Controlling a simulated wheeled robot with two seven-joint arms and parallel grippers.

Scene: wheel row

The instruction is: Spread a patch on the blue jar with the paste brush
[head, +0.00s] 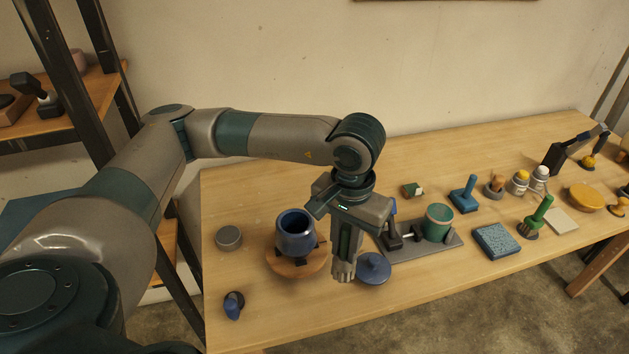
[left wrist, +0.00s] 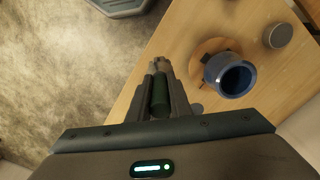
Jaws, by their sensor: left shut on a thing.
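The blue jar (head: 295,240) stands upright and open on a round wooden wheel (head: 290,267) left of my gripper. In the left wrist view the jar (left wrist: 232,82) is to the right of the fingers, with the wheel (left wrist: 203,50) under it. My left gripper (head: 346,245) points down and is shut on the paste brush, whose dark green handle (left wrist: 160,95) lies between the fingers. The brush's pale grey head (head: 343,271) sticks out below them. The brush looks apart from the jar. My right gripper is not in view.
A blue lid (head: 373,268) lies close to the brush. A grey round tin (head: 229,237) and a small blue-topped thing (head: 233,305) are at the left. A grey fixture (head: 400,250) holds a green cylinder (head: 438,224). Several tools and pots crowd the right. The front left is mostly clear.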

